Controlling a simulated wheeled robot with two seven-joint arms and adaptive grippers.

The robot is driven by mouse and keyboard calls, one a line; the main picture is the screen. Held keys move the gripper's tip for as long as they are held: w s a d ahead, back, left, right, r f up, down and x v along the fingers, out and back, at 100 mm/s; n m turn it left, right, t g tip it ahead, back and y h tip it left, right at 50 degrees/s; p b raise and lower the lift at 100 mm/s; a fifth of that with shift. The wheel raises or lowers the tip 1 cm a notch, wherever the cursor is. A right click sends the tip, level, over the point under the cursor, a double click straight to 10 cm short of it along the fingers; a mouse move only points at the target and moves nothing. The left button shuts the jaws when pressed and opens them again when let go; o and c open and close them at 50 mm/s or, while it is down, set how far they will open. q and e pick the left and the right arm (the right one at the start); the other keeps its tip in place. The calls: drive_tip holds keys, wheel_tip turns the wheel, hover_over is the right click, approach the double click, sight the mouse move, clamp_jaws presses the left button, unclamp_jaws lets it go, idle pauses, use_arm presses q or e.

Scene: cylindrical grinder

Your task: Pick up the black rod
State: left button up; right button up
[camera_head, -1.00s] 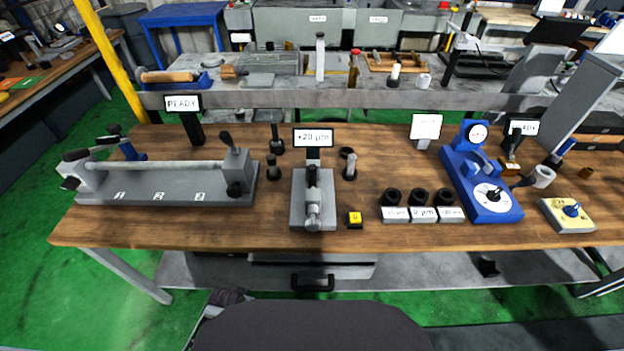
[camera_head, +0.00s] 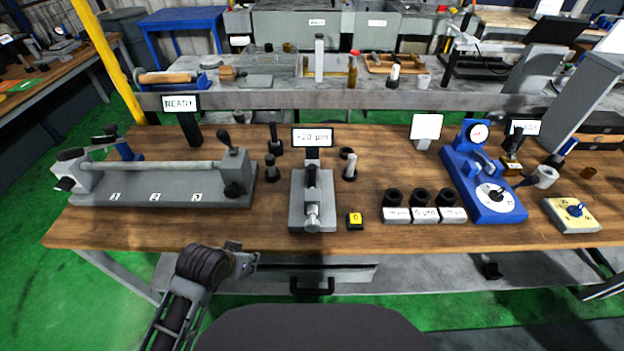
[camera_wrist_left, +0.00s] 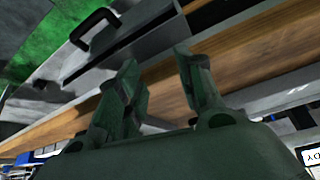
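Two dark upright pieces that could be the black rod stand on the wooden bench behind the centre fixture: a taller one (camera_head: 276,142) with a wider base, and a shorter one (camera_head: 272,170) nearer me. I cannot tell which is the task's rod. My left gripper (camera_head: 246,262) is in front of the bench's front edge, left of centre, well short of both. In the left wrist view its two fingers (camera_wrist_left: 160,82) are spread with nothing between them. No black rod shows clearly in that view. My right gripper is not in view.
A grey fixture (camera_head: 313,205) with a "+20 µm" display stands at the centre. A long grey grinder (camera_head: 150,190) is at left. Several black rings (camera_head: 421,197) sit behind white labels, beside a blue gauge stand (camera_head: 490,200). A drawer handle (camera_wrist_left: 93,28) shows below the bench edge.

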use_arm(q)
drive_tip(key=w+d+r+m+t+h, duration=0.2)
drive_tip(key=w+d+r, duration=0.3)
drive_tip(key=w, duration=0.3)
drive_tip(key=w+d+r+m+t+h, duration=0.2)
drive_tip(key=w+d+r+t+h, duration=0.1)
drive_tip(key=w+r, duration=0.5)
drive_tip(key=shift+d+m+h, duration=0.4)
drive_tip(key=shift+d+h, duration=0.5)
drive_tip(key=shift+h, duration=0.3)
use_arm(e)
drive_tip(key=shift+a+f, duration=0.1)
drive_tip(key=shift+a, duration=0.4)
use_arm(q)
approach(309, 173)
drive_tip(key=shift+w+d, duration=0.7)
drive_tip(key=shift+w, duration=0.1)
drive_tip(key=shift+w+d+f, duration=0.55)
drive_tip(key=shift+w+f, duration=0.2)
drive_tip(key=shift+w+d+f, duration=0.1)
drive_tip(key=shift+w+d, duration=0.05)
drive_tip(key=shift+d, duration=0.05)
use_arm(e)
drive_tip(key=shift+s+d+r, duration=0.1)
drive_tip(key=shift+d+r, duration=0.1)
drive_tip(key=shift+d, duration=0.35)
